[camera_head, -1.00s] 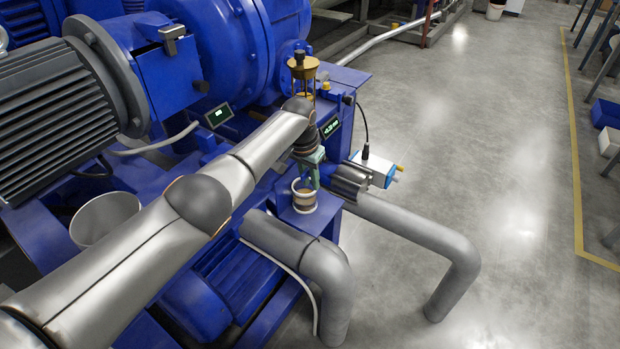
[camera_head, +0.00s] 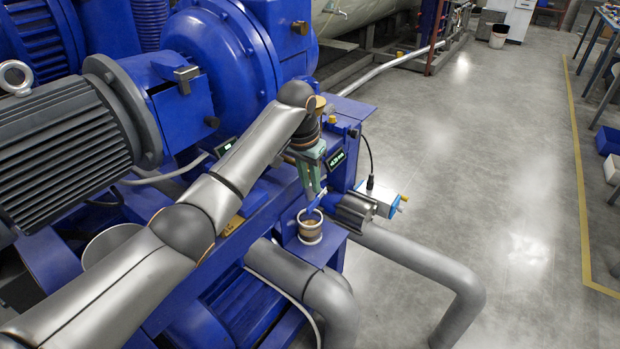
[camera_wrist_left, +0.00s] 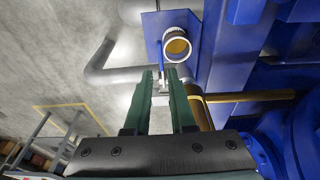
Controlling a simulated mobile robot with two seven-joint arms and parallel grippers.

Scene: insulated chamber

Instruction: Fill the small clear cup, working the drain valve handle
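The small clear cup (camera_head: 310,232) stands upright on a blue ledge of the machine, and it also shows in the left wrist view (camera_wrist_left: 177,47). Its inside looks amber-brown; I cannot tell the level. A blue lever, seemingly the drain valve handle (camera_head: 317,201), sits just above the cup's rim; it also shows in the left wrist view (camera_wrist_left: 161,54). My left gripper (camera_head: 315,192) points down just above the lever. In the left wrist view its green fingers (camera_wrist_left: 160,74) are apart, with a pale metal part seen in the gap. My right gripper is not in view.
A brass-coloured fitting (camera_head: 318,106) stands behind my left wrist. A small lit display (camera_head: 337,160) and a grey-blue actuator box (camera_head: 382,200) are to the right. Thick grey pipes (camera_head: 430,262) run in front.

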